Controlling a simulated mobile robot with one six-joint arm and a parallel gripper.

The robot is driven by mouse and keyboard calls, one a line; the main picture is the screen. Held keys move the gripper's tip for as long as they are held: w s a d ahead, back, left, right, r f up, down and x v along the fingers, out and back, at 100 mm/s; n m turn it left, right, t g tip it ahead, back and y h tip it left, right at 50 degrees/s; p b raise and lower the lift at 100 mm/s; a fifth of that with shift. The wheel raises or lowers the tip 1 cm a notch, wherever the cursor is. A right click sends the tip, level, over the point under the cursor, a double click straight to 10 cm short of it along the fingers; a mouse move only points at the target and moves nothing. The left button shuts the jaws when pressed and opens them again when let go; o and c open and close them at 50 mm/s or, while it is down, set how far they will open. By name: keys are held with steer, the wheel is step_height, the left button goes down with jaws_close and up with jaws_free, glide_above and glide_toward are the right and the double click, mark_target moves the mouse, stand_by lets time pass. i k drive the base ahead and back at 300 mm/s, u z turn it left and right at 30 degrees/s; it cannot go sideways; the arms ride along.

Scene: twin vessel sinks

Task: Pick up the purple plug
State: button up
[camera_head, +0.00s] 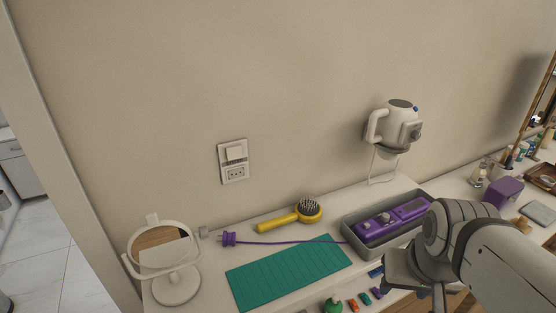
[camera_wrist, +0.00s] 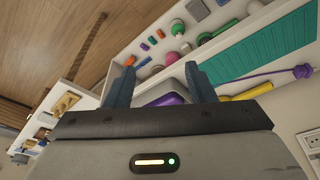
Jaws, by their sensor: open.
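The purple plug (camera_head: 229,239) lies on the white counter, left of the green mat, with a purple cord running right to a purple device (camera_head: 375,226) in a grey tray (camera_head: 349,229). In the wrist view the plug (camera_wrist: 302,71) is at the far right edge. My gripper (camera_head: 408,284) is at the lower right in the head view, in front of the tray and far to the right of the plug. In the wrist view its two fingers (camera_wrist: 160,86) are apart with nothing held between them.
A yellow hairbrush (camera_head: 291,219) lies behind the cord. A round mirror (camera_head: 176,288) stands left of the plug. The green mat (camera_head: 288,272) lies in front of the cord. A wall socket (camera_head: 235,173) is above the plug.

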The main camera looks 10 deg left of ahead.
mark_target(228, 238)
steer(key=u, duration=0.7)
steer(key=k, duration=0.5)
steer(key=u, duration=0.45)
steer(key=i, duration=0.5)
steer(key=u, duration=0.05)
steer(key=k, duration=0.95)
steer(key=z, duration=0.45)
steer(key=i, duration=1.5)
steer(key=u, duration=0.45)
